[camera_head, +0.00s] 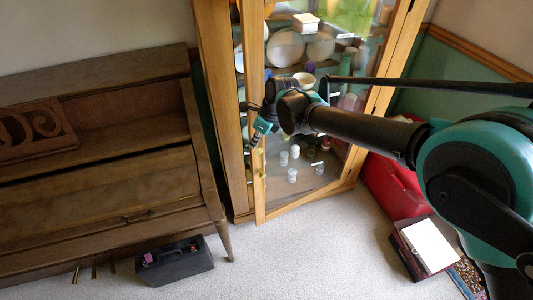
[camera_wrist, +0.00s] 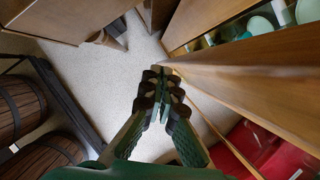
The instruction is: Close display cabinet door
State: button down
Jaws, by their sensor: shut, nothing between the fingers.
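The display cabinet (camera_head: 212,90) is a tall wood-framed case in the middle of the head view. Its glazed door (camera_head: 258,185) stands ajar, its free edge out from the left side of the frame. In the wrist view the door's wooden edge (camera_wrist: 235,82) runs right of the fingers, with an opening between it and the cabinet frame (camera_wrist: 205,18). My gripper (camera_head: 255,140) is at the door's free edge, in front of the wood; its fingers (camera_wrist: 165,78) are shut and empty, close beside the edge. I cannot tell whether they touch it.
An upright piano (camera_head: 110,190) stands on the left, with a dark toolbox (camera_head: 175,262) on the carpet before it. A red object (camera_head: 390,185) and a book-like item (camera_head: 428,245) lie on the right. Dishes and glasses (camera_head: 286,48) fill the cabinet. Carpet in front is clear.

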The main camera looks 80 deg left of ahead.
aim_at(249, 133)
jog(key=shift+s+a, duration=0.2)
jog(key=shift+a, duration=0.6)
jog(key=shift+s+a, duration=0.2)
jog(key=shift+a, duration=0.6)
jog(key=shift+s+a, duration=0.2)
jog(key=shift+a, duration=0.6)
jog(key=shift+w, duration=0.1)
